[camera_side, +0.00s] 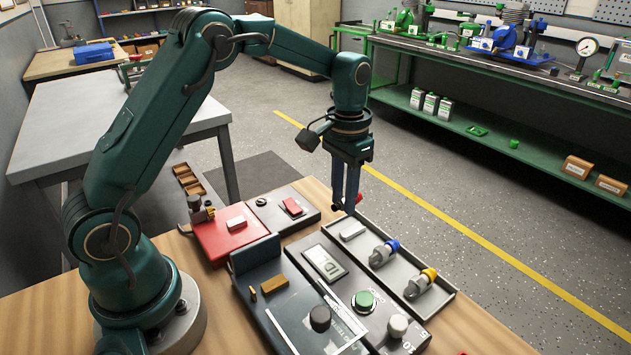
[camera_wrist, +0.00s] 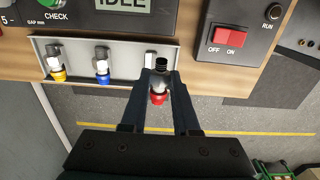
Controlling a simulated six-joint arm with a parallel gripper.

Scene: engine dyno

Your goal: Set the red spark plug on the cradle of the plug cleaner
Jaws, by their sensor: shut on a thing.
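The red spark plug (camera_wrist: 158,93) has a red end, a pale body and a dark tip. My gripper (camera_wrist: 160,75) is shut on it, with one finger on each side. In the side view, my gripper (camera_side: 345,207) points down near the far end of the plug tray, and only a bit of the red plug (camera_side: 359,198) shows beside the fingers. In the wrist view the plug overlaps the tray's right end; I cannot tell its height. The plug cleaner and its cradle are not clearly identifiable; a grey box with a red switch (camera_side: 292,207) stands left of the gripper.
The grey tray (camera_side: 440,306) holds a blue plug (camera_side: 384,252) and a yellow plug (camera_side: 420,283). A red-topped unit (camera_side: 215,239) with a white block stands left. A checker panel with a display (camera_side: 324,263) and knobs lies in front. Floor lies beyond the bench edge.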

